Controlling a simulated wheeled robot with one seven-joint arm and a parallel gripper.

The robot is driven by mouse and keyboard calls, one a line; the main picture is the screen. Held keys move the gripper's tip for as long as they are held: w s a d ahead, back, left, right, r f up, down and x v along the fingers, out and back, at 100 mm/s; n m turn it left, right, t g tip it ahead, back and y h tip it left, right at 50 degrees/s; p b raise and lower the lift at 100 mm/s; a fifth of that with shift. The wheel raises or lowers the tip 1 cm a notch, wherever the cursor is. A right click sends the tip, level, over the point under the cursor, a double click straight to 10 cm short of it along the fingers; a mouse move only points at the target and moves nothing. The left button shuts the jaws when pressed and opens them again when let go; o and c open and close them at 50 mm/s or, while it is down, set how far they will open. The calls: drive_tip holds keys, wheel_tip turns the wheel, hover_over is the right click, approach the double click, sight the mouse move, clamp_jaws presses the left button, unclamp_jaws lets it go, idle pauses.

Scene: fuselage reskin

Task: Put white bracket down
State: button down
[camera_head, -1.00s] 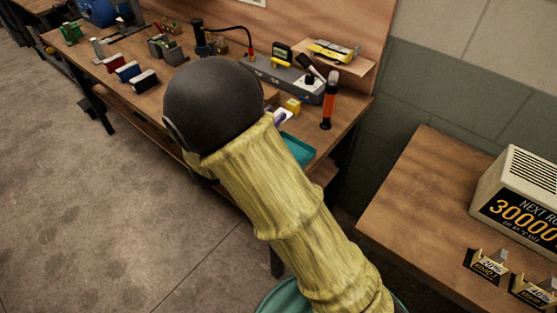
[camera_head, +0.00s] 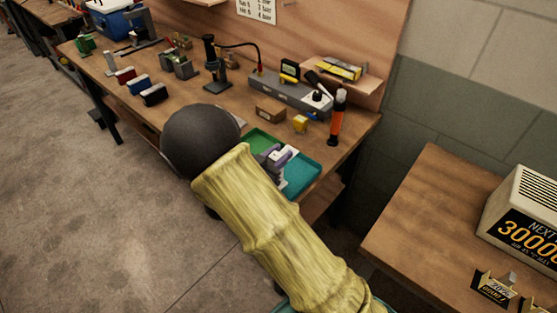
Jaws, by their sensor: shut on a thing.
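My gripper (camera_head: 272,157) shows only in part past my yellow-sleeved forearm, as small grey and purplish pieces over the tray on the workbench. A small white piece, which looks like the white bracket (camera_head: 289,153), is at its tip. My gripper is shut on it. The fingers are too small and too covered to make out. The tray has a green part (camera_head: 254,139) and a teal part (camera_head: 304,170). I cannot tell whether the bracket touches the tray. My arm hides the tray's near left side.
The workbench (camera_head: 240,103) holds a brown box (camera_head: 270,112), a small yellow thing (camera_head: 300,123), an orange and black bottle (camera_head: 337,117) and a grey toolbox (camera_head: 285,92). A second table (camera_head: 430,205) stands at right.

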wheel_tip(320, 180, down, 2)
drive_tip(key=shift+w+f, duration=0.15)
drive_tip(key=shift+f, duration=0.05)
drive_tip(key=shift+d, duration=0.1)
drive_tip(key=shift+f, duration=0.15)
drive_tip(key=c, duration=1.1)
unclamp_jaws()
drive_tip(key=shift+s+a, duration=0.2)
drive_tip(key=shift+r, duration=0.25)
drive_tip(key=shift+s+a+f, duration=0.15)
drive_tip(key=shift+s+a, duration=0.05)
drive_tip(key=b+v, duration=0.2)
drive_tip(key=v, duration=0.9)
drive_tip(key=shift+s, duration=0.1)
